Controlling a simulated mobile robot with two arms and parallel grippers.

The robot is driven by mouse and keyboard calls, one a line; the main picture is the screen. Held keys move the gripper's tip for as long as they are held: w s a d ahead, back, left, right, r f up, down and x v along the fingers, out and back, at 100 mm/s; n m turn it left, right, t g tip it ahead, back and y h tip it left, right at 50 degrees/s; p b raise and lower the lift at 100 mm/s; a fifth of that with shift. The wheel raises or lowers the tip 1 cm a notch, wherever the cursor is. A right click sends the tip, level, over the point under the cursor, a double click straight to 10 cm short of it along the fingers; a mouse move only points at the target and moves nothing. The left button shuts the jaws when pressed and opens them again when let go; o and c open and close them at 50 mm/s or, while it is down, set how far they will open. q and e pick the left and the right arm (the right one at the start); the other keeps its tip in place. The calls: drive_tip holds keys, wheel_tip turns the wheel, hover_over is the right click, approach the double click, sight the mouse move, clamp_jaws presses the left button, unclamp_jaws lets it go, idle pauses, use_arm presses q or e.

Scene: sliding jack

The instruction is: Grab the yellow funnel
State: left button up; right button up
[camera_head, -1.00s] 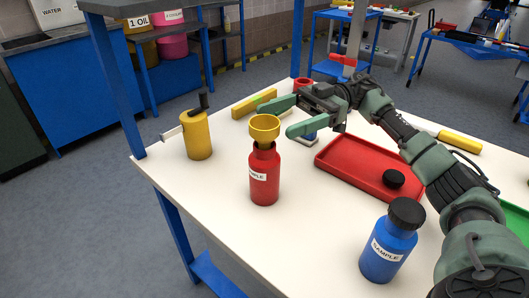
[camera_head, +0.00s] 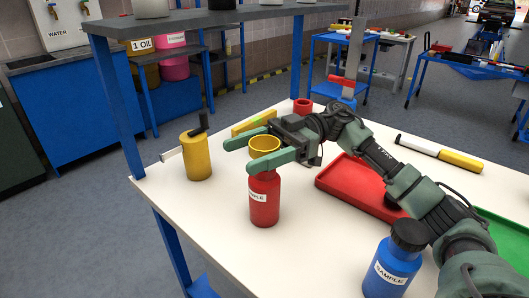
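The yellow funnel (camera_head: 264,145) sits upright in the mouth of the red sample bottle (camera_head: 264,200), which stands on the white table. My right gripper (camera_head: 240,156) is open, with its two green fingers pointing left. One finger passes behind the funnel and the other in front of it, so the funnel lies between them. The front finger hides the lower part of the funnel and the top of the bottle. I cannot tell whether either finger touches the funnel. My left gripper is not in view.
A yellow canister (camera_head: 196,156) with a black top stands to the left. A red tray (camera_head: 345,184) lies on the right, partly under my arm. A blue sample bottle (camera_head: 391,268) stands at the front right. A blue post (camera_head: 118,105) rises at the table's left.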

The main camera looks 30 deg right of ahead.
drive_tip(key=c, duration=1)
drive_tip(key=shift+r, duration=0.1)
